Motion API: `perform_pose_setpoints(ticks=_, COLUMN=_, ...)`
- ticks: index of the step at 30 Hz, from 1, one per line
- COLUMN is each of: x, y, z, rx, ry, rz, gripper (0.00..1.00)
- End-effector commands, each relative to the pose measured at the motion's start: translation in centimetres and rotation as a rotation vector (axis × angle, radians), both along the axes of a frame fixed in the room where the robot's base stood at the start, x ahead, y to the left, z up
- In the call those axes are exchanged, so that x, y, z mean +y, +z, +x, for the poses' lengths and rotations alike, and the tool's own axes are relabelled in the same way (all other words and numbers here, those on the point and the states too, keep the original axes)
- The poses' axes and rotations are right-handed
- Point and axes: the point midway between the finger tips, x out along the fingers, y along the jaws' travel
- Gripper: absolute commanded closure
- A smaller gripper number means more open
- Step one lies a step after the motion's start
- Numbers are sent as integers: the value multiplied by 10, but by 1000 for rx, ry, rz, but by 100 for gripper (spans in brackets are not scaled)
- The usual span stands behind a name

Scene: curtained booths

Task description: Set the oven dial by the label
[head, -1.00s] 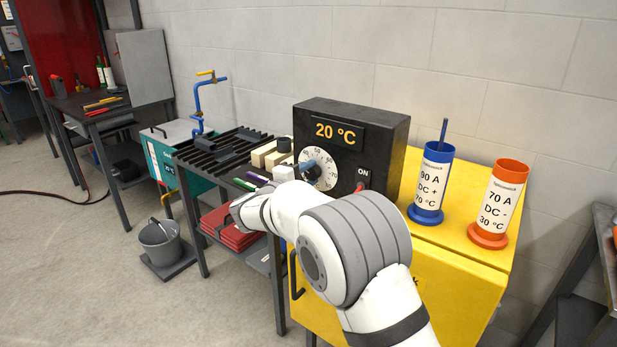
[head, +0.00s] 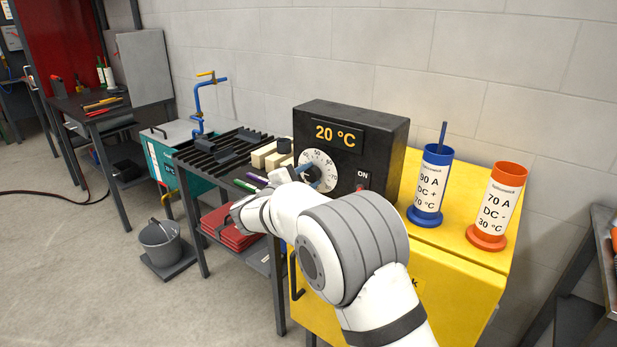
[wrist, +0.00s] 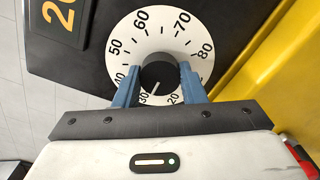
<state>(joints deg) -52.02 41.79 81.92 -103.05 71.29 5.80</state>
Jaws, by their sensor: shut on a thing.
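The black oven control box (head: 385,135) stands on the yellow oven (head: 465,207). Its display (head: 336,133) reads 20 °C. The white dial plate (wrist: 118,68) is numbered 20 to 80. My gripper (wrist: 158,82) is shut on the black dial knob (wrist: 158,73), one blue finger on each side. The knob's white mark points close to 30. In the head view my arm and fingers partly cover the dial. A blue canister (head: 432,182) is labelled 90 A, DC +, 70 °C. An orange canister (head: 499,200) is labelled 70 A, DC -, 30 °C.
A red switch (head: 361,187) marked ON is on the box, right beside my arm. A slatted table (head: 215,150) with blocks stands left of the oven. A bucket (head: 160,240) is on the floor at left. The wall is close behind.

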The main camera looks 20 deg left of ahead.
Motion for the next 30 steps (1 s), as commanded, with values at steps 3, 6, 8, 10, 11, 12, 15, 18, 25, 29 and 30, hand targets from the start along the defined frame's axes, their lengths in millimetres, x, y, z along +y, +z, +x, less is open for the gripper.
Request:
perform_pose_setpoints(ticks=3, x=0, y=-1, z=0, rx=0, ry=1, rz=0, gripper=86)
perform_pose_setpoints(ticks=6, x=0, y=-1, z=0, rx=0, ry=0, rz=0, gripper=62)
perform_pose_setpoints(ticks=8, x=0, y=-1, z=0, rx=0, ry=0, rz=0, gripper=57)
perform_pose_setpoints(ticks=10, x=0, y=-1, z=0, rx=0, ry=0, rz=0, gripper=51)
perform_pose_setpoints(ticks=11, x=0, y=-1, z=0, rx=0, ry=0, rz=0, gripper=48)
perform_pose_setpoints(ticks=12, x=0, y=-1, z=0, rx=0, ry=0, rz=0, gripper=45)
perform_pose_setpoints(ticks=15, x=0, y=0, z=0, rx=0, ry=0, rz=1, gripper=41)
perform_pose_setpoints(ticks=18, x=0, y=0, z=0, rx=0, ry=0, rz=1, gripper=41)
perform_pose_setpoints(ticks=25, x=5, y=0, z=-13, rx=-1, ry=3, rz=1, gripper=41)
perform_pose_setpoints(ticks=29, x=11, y=-1, z=-35, rx=0, ry=3, rz=1, gripper=41)
perform_pose_setpoints(ticks=30, x=12, y=-1, z=-42, rx=0, ry=2, rz=0, gripper=41)
